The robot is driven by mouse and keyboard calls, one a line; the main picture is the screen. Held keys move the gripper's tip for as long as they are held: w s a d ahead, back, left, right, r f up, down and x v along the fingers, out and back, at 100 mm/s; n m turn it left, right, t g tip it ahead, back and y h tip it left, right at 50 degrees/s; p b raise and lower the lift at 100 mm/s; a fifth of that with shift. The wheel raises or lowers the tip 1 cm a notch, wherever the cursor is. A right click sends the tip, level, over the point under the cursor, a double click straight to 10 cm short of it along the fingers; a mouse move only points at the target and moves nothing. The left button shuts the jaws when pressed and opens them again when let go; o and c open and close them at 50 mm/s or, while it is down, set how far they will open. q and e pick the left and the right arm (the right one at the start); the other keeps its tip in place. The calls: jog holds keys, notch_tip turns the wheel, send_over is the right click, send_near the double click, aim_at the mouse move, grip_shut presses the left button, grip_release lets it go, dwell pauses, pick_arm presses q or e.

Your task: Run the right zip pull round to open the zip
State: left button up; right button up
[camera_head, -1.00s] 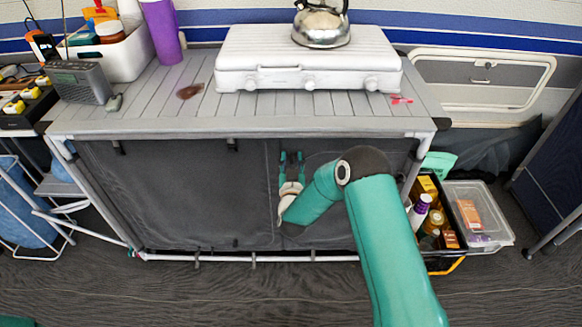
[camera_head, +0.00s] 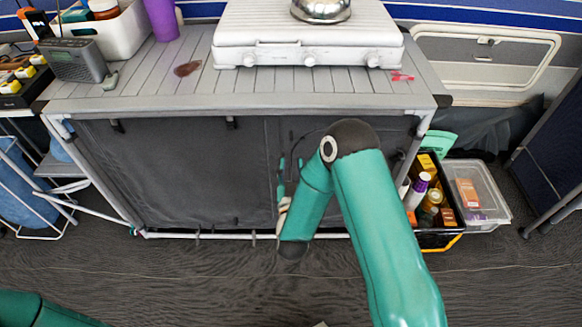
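The dark grey fabric front (camera_head: 185,175) of the cabinet hangs below the slatted worktop, with a vertical seam left of my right gripper. The right zip pull is too small to make out or is hidden. My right gripper (camera_head: 290,163) is at the fabric front, right of the seam. My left gripper is out of view; only part of my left arm shows at bottom left.
A white stove (camera_head: 308,38) with a kettle (camera_head: 321,10) stands on the worktop (camera_head: 150,92). A black crate of bottles (camera_head: 430,238) and a clear box (camera_head: 480,190) stand right of the cabinet. A white folding frame (camera_head: 95,208) is at left. The floor in front is clear.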

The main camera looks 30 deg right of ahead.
jog(key=shift+f, duration=0.1)
jog(key=s+a+f+n+g+y, duration=0.1)
jog(key=s+a+f+g+y, duration=0.35)
jog(key=f, duration=0.35)
jog(key=s+a+f+n+g+y, duration=0.1)
jog(key=s+a+f+g+y, duration=0.3)
jog(key=f, duration=0.4)
jog(key=s+a+f+g+y, duration=0.1)
jog(key=s+a+g+y, duration=0.1)
jog(key=s, duration=0.7)
jog(key=s+a+f+n+g+y, duration=0.1)
jog(key=s+a+g, duration=0.2)
jog(key=s+g, duration=0.2)
jog(key=s, duration=0.3)
jog(key=shift+s+f+y, duration=0.35)
jog(key=shift+s+f, duration=0.05)
jog(key=shift+a, duration=0.1)
